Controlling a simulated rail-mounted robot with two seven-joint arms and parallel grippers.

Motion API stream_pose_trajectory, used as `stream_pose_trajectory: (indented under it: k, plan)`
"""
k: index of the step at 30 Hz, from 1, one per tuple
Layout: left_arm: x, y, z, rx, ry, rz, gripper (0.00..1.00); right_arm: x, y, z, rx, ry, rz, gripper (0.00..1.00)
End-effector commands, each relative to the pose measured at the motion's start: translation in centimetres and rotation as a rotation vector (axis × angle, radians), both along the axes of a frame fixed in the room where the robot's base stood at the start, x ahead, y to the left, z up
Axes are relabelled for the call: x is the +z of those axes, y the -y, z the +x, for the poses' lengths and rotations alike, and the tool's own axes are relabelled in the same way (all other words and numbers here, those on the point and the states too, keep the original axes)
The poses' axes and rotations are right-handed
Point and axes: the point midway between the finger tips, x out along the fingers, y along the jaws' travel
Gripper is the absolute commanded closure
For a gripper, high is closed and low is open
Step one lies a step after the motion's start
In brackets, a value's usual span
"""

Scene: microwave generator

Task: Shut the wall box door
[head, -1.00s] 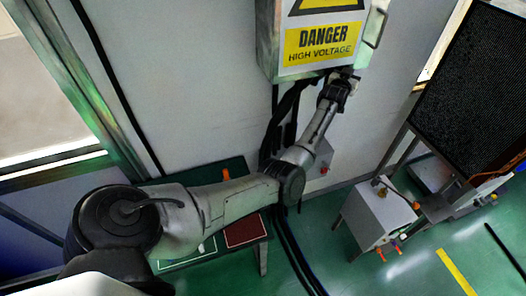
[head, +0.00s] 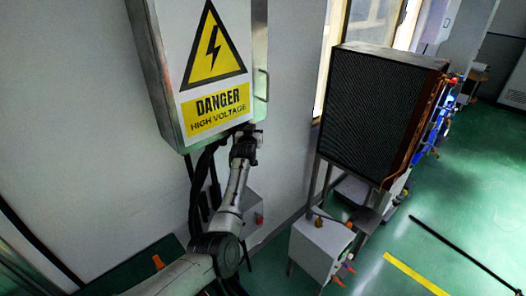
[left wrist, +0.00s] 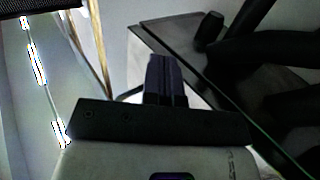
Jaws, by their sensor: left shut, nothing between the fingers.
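The wall box (head: 160,85) hangs on the wall at the upper left of the head view. Its white front bears a yellow high-voltage sign (head: 218,105). A narrow pale panel with a thin handle (head: 266,84) shows along the right side; I cannot tell how far the door stands from the box. My left gripper (head: 246,132) is at the lower right corner of the box, just under its bottom edge; contact is unclear. In the left wrist view its dark fingers (left wrist: 165,78) are together and empty, near a dark edge. My right gripper is not in view.
Black cables (head: 200,185) hang below the box, close to my left arm. A small grey box (head: 320,247) stands on the floor at lower right. A large black finned unit (head: 372,110) on a stand is farther right. Green floor with a yellow stripe (head: 415,273) is open beyond.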

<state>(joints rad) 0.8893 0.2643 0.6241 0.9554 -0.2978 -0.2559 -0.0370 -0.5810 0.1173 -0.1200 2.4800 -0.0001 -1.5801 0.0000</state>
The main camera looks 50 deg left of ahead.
Motion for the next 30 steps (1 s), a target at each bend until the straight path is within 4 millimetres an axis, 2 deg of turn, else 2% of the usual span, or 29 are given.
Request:
stream_pose_trajectory:
  k: [1,5,7,15,21,30]
  plan:
    - [0.4,1.1,0.1,-0.004,0.001,0.000,1.00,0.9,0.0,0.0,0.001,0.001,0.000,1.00]
    - [0.6,3.9,0.2,-0.008,0.006,0.000,1.00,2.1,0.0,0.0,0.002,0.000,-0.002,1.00]
    - [-0.1,5.4,0.2,-0.009,0.010,0.003,1.00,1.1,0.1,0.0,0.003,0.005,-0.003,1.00]
    - [0.2,10.4,0.1,-0.009,0.012,0.004,1.00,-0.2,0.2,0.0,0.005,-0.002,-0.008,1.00]
    - [0.3,12.7,0.1,-0.008,0.011,0.005,1.00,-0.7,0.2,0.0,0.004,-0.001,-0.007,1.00]
    - [0.5,13.7,0.1,-0.007,0.011,0.007,1.00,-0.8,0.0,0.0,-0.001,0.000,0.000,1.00]
